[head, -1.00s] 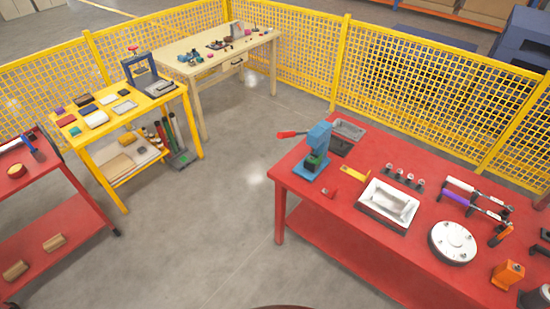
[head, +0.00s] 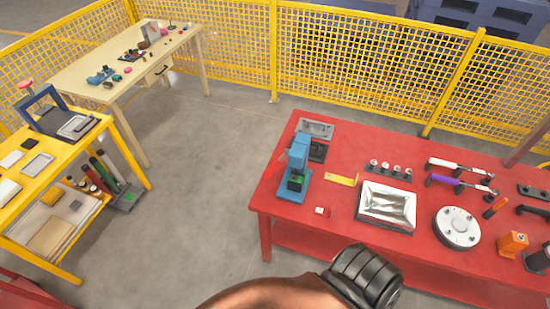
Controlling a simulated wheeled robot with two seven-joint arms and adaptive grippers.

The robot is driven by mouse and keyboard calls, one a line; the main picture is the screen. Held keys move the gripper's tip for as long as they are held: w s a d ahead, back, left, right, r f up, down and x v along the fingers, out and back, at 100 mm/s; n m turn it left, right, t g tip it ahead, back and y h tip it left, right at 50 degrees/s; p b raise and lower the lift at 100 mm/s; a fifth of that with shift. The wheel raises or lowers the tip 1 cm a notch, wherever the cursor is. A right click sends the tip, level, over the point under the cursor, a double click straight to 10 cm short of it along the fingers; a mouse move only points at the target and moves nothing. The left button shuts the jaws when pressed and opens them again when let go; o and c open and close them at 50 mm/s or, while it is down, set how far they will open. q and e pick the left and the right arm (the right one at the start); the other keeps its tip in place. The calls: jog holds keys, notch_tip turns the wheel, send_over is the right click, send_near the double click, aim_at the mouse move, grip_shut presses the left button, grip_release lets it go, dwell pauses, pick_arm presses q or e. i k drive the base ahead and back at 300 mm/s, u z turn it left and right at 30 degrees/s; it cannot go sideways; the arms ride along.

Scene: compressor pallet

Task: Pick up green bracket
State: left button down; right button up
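No part stands out clearly as a green bracket. A small dark-framed green piece (head: 297,183) sits low in the front of the blue press (head: 298,160) on the red table. A small green object (head: 108,86) lies near the front edge of the cream table, too small to make out its shape. Neither gripper is in view. A copper-coloured link of mine with a black ribbed part enters at the bottom, below the red table's front edge.
The red table (head: 340,215) on the right holds a metal tray (head: 387,205), a round flange (head: 457,227), clamps and an orange block (head: 512,243). The yellow cart (head: 30,240) and cream table (head: 70,75) stand left. Yellow mesh fencing (head: 350,55) closes the back. Grey floor between is open.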

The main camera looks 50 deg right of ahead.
aim_at(298, 180)
jog(key=i, duration=3.15)
jog(key=z, duration=4)
